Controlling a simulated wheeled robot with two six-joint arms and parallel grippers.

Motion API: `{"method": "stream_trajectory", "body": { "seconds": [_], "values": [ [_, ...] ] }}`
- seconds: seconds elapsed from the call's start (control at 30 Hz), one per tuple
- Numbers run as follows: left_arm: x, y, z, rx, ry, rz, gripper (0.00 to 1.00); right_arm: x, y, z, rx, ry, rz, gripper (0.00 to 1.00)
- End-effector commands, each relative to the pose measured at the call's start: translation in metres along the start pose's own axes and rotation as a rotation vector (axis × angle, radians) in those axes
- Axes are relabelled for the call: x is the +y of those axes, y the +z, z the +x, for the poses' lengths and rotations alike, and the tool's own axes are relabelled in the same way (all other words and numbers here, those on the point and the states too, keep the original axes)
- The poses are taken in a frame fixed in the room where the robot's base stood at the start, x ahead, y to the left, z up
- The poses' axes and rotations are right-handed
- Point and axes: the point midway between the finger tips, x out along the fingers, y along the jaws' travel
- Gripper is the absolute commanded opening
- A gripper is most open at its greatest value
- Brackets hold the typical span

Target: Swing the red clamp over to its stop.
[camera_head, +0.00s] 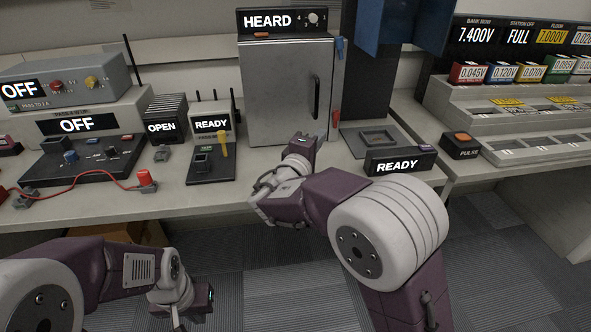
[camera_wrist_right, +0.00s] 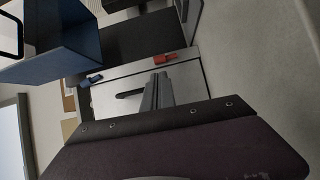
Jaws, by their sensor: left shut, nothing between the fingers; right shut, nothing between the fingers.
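The red clamp (camera_head: 336,119) is a small red piece low on the right edge of the grey metal cabinet (camera_head: 284,90). It also shows in the right wrist view (camera_wrist_right: 165,58), apart from my fingers. A blue clamp (camera_head: 339,48) sits high on the same edge, also in the wrist view (camera_wrist_right: 95,78). The cabinet door is shut and carries a dark upright handle (camera_head: 317,96). My right gripper (camera_head: 304,139) is shut and empty in front of the cabinet's lower part, left of the red clamp. My left gripper (camera_head: 211,295) is shut and empty, low before the counter.
A READY box (camera_head: 401,162) and a dark tray (camera_head: 377,137) stand right of the cabinet. A radio with a yellow-handled part (camera_head: 223,143) stands to its left. A red-capped cable end (camera_head: 147,178) lies at the counter's front left. A blue box (camera_head: 388,25) hangs at upper right.

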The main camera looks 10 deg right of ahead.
Motion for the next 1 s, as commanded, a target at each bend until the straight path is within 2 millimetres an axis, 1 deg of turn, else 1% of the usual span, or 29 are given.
{"method": "stream_trajectory", "body": {
  "seconds": [0.03,0.1,0.3,0.4,0.5,0.67,0.87,0.93,0.97,1.0],
  "values": [
    [0.000,0.000,-0.002,0.000,0.000,0.000,0.00,0.002,-0.002,-0.015,0.007,0.000,0.001,0.00],
    [0.000,0.000,-0.004,0.000,0.000,0.000,0.00,0.002,-0.002,-0.036,0.008,0.000,0.001,0.00],
    [0.000,-0.001,-0.010,0.000,0.000,0.000,0.00,0.001,-0.003,-0.094,0.008,0.001,0.000,0.00],
    [0.000,-0.001,-0.012,0.000,0.000,0.000,0.00,0.001,-0.002,-0.115,0.006,0.000,0.000,0.00],
    [0.000,-0.001,-0.014,0.000,0.000,0.000,0.00,0.000,-0.002,-0.128,0.003,0.000,0.000,0.00],
    [0.000,-0.001,-0.014,0.000,0.000,0.000,0.00,-0.001,-0.001,-0.137,0.000,0.000,0.000,0.00],
    [0.000,-0.001,-0.014,0.000,0.000,0.000,0.00,-0.001,0.001,-0.135,-0.006,0.001,0.001,0.00],
    [0.000,-0.001,-0.014,0.000,0.000,0.000,0.00,0.001,0.013,-0.122,-0.050,0.002,0.005,0.00],
    [0.000,-0.001,-0.014,0.000,0.000,0.000,0.00,0.003,0.024,-0.112,-0.085,0.004,0.012,0.00],
    [0.000,-0.001,-0.014,0.000,0.000,0.000,0.00,0.008,0.044,-0.095,-0.146,0.008,0.025,0.00]
  ]
}}
